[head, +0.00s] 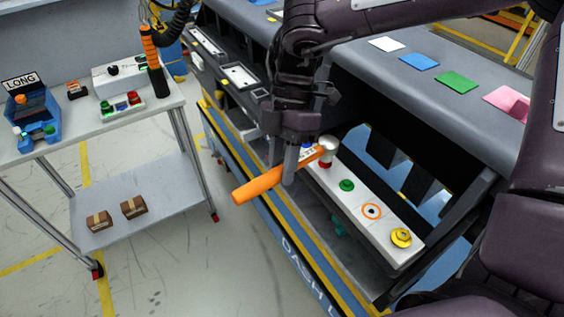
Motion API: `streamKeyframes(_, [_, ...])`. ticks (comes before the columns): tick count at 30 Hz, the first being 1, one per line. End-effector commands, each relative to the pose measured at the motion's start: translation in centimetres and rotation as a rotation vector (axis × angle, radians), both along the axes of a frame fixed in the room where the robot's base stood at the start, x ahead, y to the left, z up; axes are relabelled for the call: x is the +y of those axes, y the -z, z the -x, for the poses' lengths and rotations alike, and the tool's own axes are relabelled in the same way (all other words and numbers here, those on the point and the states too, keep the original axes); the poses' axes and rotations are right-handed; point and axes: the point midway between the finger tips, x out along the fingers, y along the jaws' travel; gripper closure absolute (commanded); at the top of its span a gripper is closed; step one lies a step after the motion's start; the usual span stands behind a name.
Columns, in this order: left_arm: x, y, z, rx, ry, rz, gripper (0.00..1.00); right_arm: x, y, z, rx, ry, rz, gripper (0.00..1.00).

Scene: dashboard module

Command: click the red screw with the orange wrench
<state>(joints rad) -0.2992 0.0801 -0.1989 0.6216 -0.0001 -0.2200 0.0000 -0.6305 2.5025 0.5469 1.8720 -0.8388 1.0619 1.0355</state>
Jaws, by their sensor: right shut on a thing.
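My right gripper (289,168) is shut on the orange wrench (258,186), whose handle points down to the left. My left gripper is out of view.
The dark dashboard module surrounds the strip, with coloured squares such as a green one (456,82) on top. A side table (60,160) at left holds a blue bin (31,115) and a button box (121,106). An orange-and-black tool (152,60) hangs on a coiled cable.

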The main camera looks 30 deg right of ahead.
Motion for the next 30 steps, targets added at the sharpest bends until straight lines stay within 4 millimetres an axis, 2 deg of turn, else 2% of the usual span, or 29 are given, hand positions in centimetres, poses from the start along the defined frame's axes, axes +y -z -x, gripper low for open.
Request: streamKeyframes(30, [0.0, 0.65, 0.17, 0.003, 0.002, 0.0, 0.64, 0.02, 0.62, -0.01, 0.0, -0.001, 0.0, 1.0])
